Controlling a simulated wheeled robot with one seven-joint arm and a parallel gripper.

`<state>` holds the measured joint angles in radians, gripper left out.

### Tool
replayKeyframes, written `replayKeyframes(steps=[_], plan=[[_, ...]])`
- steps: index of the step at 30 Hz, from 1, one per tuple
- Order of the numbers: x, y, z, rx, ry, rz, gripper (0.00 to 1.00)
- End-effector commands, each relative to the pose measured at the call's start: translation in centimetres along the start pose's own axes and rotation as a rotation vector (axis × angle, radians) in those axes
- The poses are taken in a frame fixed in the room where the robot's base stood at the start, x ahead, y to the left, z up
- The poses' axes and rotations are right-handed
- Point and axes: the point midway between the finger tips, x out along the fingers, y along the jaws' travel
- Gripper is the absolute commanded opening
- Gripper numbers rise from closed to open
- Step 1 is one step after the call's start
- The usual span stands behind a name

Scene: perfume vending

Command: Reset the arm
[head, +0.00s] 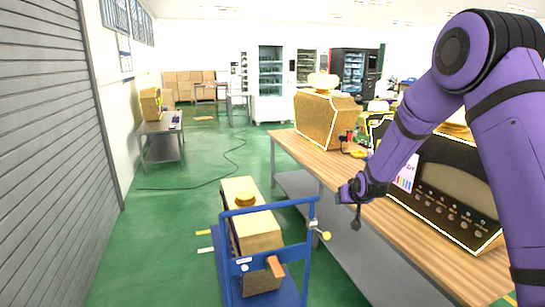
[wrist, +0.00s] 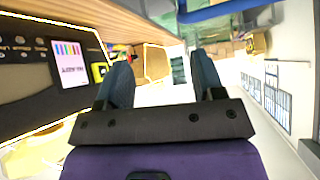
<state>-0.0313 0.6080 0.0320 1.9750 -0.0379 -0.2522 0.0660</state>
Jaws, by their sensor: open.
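My purple arm reaches in from the right in the head view and bends down over the front edge of the wooden-topped table (head: 305,158). My gripper (head: 348,208) hangs beside that edge, above the green floor. In the wrist view my gripper (wrist: 163,72) has its two dark fingers spread apart with nothing between them. The black-fronted vending machine (head: 440,195) stands on the table to the right of my gripper, partly hidden by my arm. Its panel and coloured label also show at the left of the wrist view (wrist: 40,62).
A blue cart (head: 226,270) holding a tan box-shaped machine (head: 256,232) stands left of my gripper. Another tan machine (head: 325,118) stands farther along the table. A grey shutter (head: 45,150) lines the left side. Green floor is open beyond the cart, with a dark cable (head: 205,183) across it.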

Motion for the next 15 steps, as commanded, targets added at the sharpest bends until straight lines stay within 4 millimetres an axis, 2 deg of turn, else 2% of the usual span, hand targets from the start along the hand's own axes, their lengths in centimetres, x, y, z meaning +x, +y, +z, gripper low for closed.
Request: replayKeyframes(steps=[1,6,15], plan=[[-2.1,0.1,-1.0,-0.002,-0.002,0.004,0.62],[-8.6,0.3,-2.7,-0.006,-0.040,0.016,0.62],[-20.2,0.6,-3.3,-0.007,-0.106,0.036,0.62]])
